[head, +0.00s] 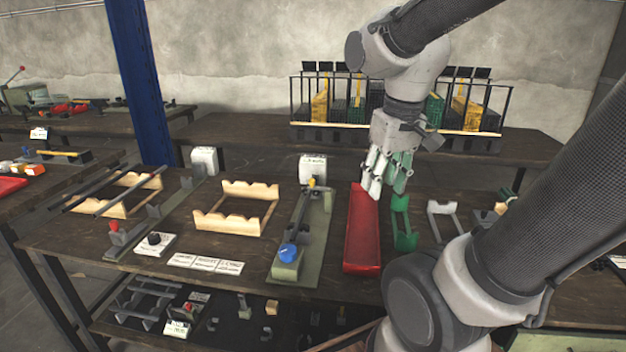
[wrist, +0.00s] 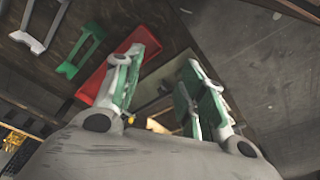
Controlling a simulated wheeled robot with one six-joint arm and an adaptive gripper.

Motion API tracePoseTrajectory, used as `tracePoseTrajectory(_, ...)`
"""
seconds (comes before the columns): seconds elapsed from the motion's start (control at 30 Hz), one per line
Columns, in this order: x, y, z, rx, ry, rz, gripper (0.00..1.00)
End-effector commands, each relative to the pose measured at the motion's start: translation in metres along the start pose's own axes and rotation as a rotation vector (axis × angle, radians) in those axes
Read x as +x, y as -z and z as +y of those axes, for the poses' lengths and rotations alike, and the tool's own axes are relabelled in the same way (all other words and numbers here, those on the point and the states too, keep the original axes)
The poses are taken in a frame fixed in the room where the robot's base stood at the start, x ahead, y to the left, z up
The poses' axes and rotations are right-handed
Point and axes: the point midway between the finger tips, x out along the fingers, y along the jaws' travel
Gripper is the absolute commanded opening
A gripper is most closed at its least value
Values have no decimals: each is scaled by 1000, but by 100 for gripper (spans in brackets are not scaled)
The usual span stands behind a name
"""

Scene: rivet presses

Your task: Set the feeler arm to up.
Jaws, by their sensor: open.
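A rivet press on a long green base (head: 316,238) stands on the bench, with a blue knob (head: 288,252) at its near end. A small yellow part (head: 311,183) shows at its far end, by a white labelled box (head: 313,168). I cannot tell which part is the feeler arm, or its position. My gripper (head: 384,190) is open and empty, right of the press, above the red tray and green bracket. In the wrist view, a piece of the green base (wrist: 168,85) shows between my open fingers (wrist: 167,58), partly hidden.
The red tray (head: 360,235), green bracket (head: 402,228) and grey bracket (head: 443,218) lie right of the press. A wooden cradle (head: 232,222) and another device with a red knob (head: 113,226) are at left. A wire rack (head: 300,125) stands behind.

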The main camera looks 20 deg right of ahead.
Motion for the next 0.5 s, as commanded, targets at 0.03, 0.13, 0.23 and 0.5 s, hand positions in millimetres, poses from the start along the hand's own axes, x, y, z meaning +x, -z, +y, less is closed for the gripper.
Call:
tracePoseTrajectory(0.03,6,17,1,4,-1,-39,40)
tracePoseTrajectory(0.13,18,52,3,17,-2,-96,40)
tracePoseTrajectory(0.23,34,90,5,47,-4,-144,40)
tracePoseTrajectory(0.5,99,197,13,195,-22,-236,40)
